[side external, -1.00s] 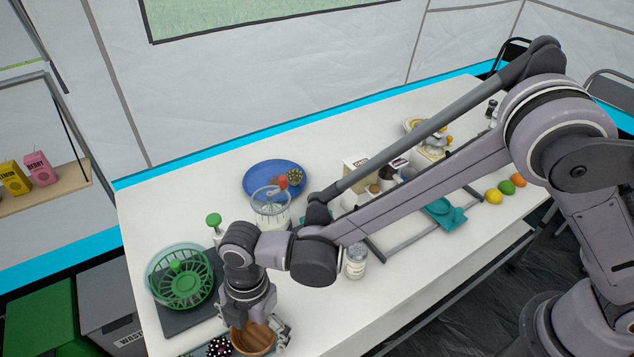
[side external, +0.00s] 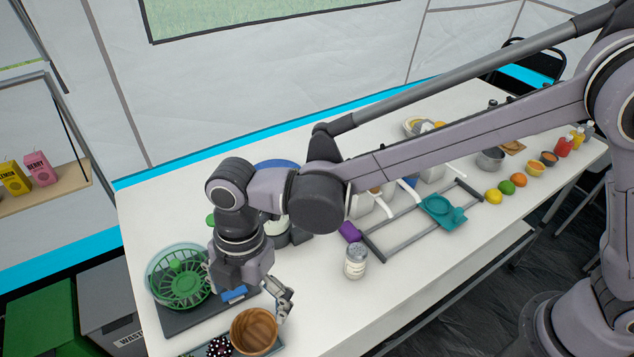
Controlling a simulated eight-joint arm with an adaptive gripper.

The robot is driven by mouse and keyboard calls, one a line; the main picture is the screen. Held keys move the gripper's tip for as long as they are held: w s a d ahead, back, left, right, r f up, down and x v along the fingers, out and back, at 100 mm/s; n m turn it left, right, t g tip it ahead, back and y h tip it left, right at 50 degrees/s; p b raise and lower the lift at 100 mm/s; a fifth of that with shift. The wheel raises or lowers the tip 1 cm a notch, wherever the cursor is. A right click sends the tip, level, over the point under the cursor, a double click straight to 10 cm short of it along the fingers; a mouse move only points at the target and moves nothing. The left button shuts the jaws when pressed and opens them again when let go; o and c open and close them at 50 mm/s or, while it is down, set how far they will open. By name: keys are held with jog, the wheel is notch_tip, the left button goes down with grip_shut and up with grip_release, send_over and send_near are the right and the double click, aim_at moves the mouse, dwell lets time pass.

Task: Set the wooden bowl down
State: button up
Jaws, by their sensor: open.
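The wooden bowl (side external: 255,331) sits upright at the near left corner of the white table, on or against a dark tray (side external: 271,350); I cannot tell exactly how it rests. My gripper (side external: 255,298) is open and empty just above and behind the bowl. One finger shows clearly on its right side, apart from the bowl; the other is mostly hidden by the gripper's body.
A dark polka-dotted thing (side external: 218,346) lies just left of the bowl. A green spinner basket (side external: 180,277) stands on a dark board behind it. Bare table lies between jar and bowl.

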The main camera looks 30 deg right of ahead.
jog(key=w+d+r+m+t, duration=0.2)
jog(key=d+r+m, duration=0.35)
jog(key=d, duration=0.45)
jog(key=w+d+r+m+t, duration=0.1)
jog(key=w+d+r+m, duration=0.1)
jog(key=d+r+m, duration=0.6)
jog(key=s+d+f+m+t, duration=0.1)
jog(key=s+d+m, duration=0.1)
jog(key=d, duration=0.5)
jog(key=s+d+f+m+t, duration=0.2)
jog(key=d+m, duration=0.3)
jog(key=d, duration=0.2)
jog(key=s+d+f+m+t+h, duration=0.1)
jog(key=d+m, duration=0.3)
jog(key=d, duration=0.4)
jog(key=shift+s+f+t, duration=0.15)
jog(key=shift+s+t, duration=0.35)
jog(key=shift+s, duration=0.4)
